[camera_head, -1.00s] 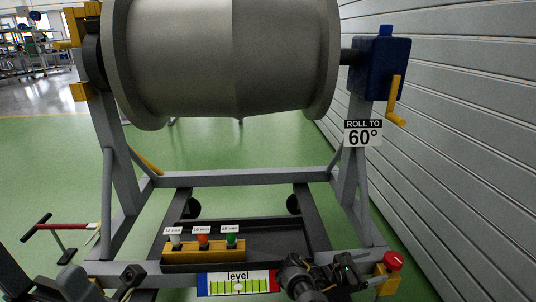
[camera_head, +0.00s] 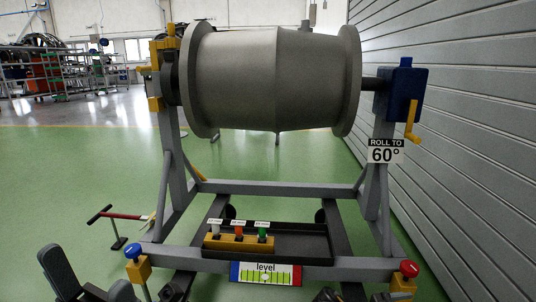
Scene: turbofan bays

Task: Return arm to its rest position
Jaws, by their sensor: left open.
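My left arm comes in at the lower left. Its gripper (camera_head: 173,291) is open, low in the picture in front of the stand's left foot, cut off by the bottom edge. I see nothing between its fingers.
A blue gearbox (camera_head: 399,92) with a yellow crank (camera_head: 412,122) is on the right post, above a "ROLL TO 60°" sign (camera_head: 385,151). A tray (camera_head: 305,246) holds a yellow socket rack (camera_head: 226,243). Blue (camera_head: 133,253) and red (camera_head: 409,268) knobs flank the level (camera_head: 265,274). A wall is right.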

